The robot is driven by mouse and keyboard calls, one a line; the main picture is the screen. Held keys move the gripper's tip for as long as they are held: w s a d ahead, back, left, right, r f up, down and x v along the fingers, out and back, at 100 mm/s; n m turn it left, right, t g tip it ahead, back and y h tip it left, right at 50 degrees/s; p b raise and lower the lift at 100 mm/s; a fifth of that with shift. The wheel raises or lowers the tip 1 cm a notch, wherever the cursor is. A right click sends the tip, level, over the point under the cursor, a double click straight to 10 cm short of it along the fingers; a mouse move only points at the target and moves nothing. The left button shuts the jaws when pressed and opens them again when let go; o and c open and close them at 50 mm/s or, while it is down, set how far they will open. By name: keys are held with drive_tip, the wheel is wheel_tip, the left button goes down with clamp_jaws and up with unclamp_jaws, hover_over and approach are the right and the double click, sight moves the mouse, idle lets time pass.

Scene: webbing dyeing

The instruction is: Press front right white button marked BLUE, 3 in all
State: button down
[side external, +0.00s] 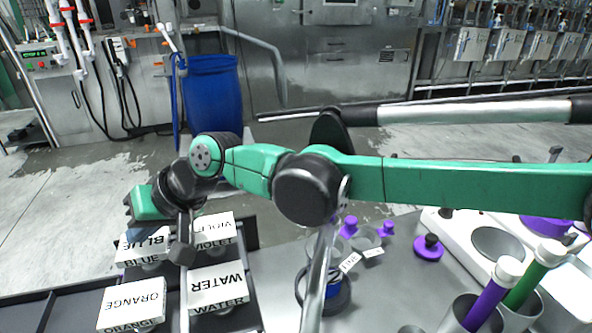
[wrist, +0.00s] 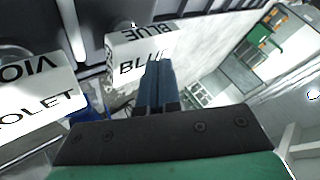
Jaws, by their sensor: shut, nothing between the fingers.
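The white button block marked BLUE (side external: 143,248) sits at the back left of a group of labelled white blocks in the side view. It also shows in the wrist view (wrist: 125,47), upper middle, with its label on the top and on a side face. My gripper (wrist: 157,64) is shut and empty. In the wrist view its dark fingers point at the BLUE block and cover the end of the nearer label. In the side view my gripper (side external: 182,254) hangs beside the BLUE block's right edge. Whether the fingertips touch the block, and whether it is pressed down, I cannot tell.
Blocks marked VIOLET (side external: 213,231), WATER (side external: 217,288) and ORANGE (side external: 132,303) stand close around. VIOLET is also at left in the wrist view (wrist: 38,95). Purple and green handled tools (side external: 487,297) stand at the right. A blue barrel (side external: 212,95) is behind.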

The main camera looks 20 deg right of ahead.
sight(148, 244)
drive_tip(key=shift+f, duration=0.25)
idle(0.3)
drive_tip(key=shift+r, duration=0.75)
drive_tip(key=shift+r, duration=3)
drive_tip(key=shift+f, duration=3.05)
